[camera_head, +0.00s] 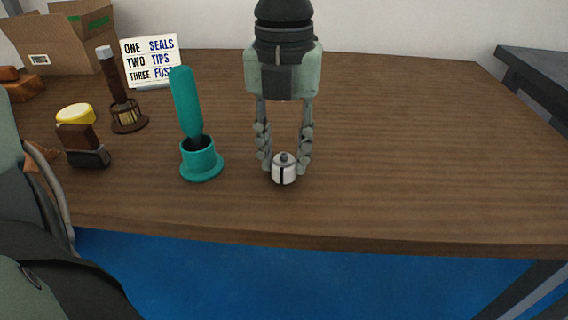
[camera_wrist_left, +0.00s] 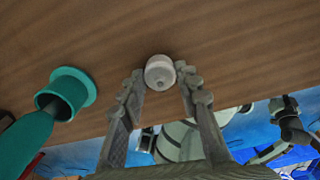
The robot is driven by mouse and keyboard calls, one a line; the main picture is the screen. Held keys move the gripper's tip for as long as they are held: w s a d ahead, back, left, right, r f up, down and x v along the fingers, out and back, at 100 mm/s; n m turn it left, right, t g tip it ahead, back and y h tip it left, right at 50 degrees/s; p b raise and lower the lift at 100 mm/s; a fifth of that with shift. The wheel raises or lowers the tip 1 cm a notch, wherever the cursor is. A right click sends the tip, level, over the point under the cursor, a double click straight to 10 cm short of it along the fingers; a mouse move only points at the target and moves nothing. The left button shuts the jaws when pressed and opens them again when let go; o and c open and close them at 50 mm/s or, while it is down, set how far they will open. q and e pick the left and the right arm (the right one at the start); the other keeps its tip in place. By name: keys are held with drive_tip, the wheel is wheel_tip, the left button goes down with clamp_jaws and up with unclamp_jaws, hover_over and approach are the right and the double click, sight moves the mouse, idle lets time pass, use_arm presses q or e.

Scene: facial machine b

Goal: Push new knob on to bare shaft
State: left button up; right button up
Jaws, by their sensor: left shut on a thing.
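The new knob (camera_head: 284,174) is a small whitish cylinder with a dark stripe and a grey nub on top. My left gripper (camera_head: 284,164) points down over the table and is shut on the knob, with a finger on each side. The left wrist view also shows the knob (camera_wrist_left: 160,72) between the two fingertips. I cannot tell whether the knob touches the tabletop. I see no bare shaft in either view. My right gripper is not in view.
On the wooden table (camera_head: 400,150), a teal holder (camera_head: 203,165) with a teal tool stands left of the gripper. Further left are a brown tool in a stand (camera_head: 128,118), a yellow-topped stamp (camera_head: 80,137), a sign (camera_head: 150,62) and a cardboard box (camera_head: 60,40). The table's right side is clear.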

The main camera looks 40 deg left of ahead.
use_arm(q)
drive_tip(key=c, duration=0.3)
wheel_tip(320, 180, up, 8)
drive_tip(key=p, duration=0.4)
drive_tip(key=shift+c, duration=0.3)
drive_tip(key=shift+d, duration=0.1)
